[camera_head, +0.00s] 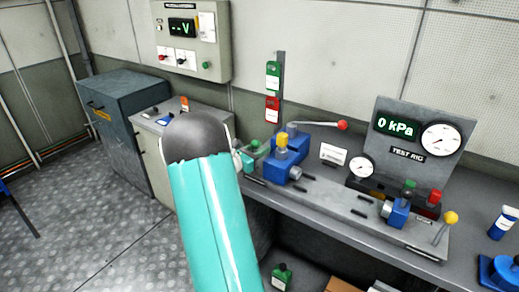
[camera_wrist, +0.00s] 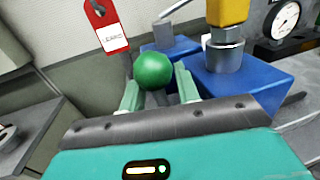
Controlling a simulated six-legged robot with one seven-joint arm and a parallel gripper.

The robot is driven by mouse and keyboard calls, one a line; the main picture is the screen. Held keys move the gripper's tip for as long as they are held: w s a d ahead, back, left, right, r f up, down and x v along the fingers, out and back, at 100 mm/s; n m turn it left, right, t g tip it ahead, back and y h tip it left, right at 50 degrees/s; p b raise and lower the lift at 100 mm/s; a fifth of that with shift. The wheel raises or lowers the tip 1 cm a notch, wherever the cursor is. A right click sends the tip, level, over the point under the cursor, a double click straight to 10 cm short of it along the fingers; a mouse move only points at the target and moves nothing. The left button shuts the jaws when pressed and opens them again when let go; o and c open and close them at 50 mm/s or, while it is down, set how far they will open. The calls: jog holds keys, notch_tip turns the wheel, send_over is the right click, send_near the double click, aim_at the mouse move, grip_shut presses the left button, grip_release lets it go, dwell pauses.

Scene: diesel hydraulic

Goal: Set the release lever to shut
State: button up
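A round green knob (camera_wrist: 153,71) sits between the two pale green fingers of my gripper (camera_wrist: 159,88) in the wrist view. It looks like a lever's end; its stem is mostly hidden, and no label confirms it as the release lever. The fingers stand apart on either side of the knob, and I cannot tell whether they touch it. A blue hydraulic body (camera_wrist: 240,82) with a yellow-capped fitting (camera_wrist: 228,12) is close on the right. In the head view, the blue pump (camera_head: 280,170) is just right of my gripper (camera_head: 252,152), mostly hidden behind my teal arm.
A red-handled lever (camera_head: 342,125) extends above the bench. Red and green tags (camera_head: 272,92) hang behind. The test rig panel (camera_head: 415,140) reads 0 kPa. A yellow-knobbed lever (camera_head: 450,218) stands at the bench's right.

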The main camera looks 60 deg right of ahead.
aim_at(255, 151)
jog(key=shift+d, duration=0.1)
grip_shut()
dwell(0.3)
jog(key=a+g+h, duration=0.1)
jog(key=h, duration=0.1)
jog(key=a+m+h, duration=0.1)
jog(key=a+h, duration=0.1)
jog(key=shift+w+a+g, duration=0.15)
jog(key=shift+w+g, duration=0.25)
jog(key=shift+w+a+f+m+g+h, duration=0.1)
jog(key=shift+a+f+m+g+h, duration=0.2)
jog(key=shift+a+m+g+h, duration=0.4)
jog(key=shift+w+a+f+m+g+h, duration=0.1)
jog(key=shift+a+f+m+g+h, duration=0.25)
jog(key=shift+a+g+h, duration=0.6)
jog(key=shift+d+r, duration=0.1)
grip_release()
jog(key=shift+s, duration=0.1)
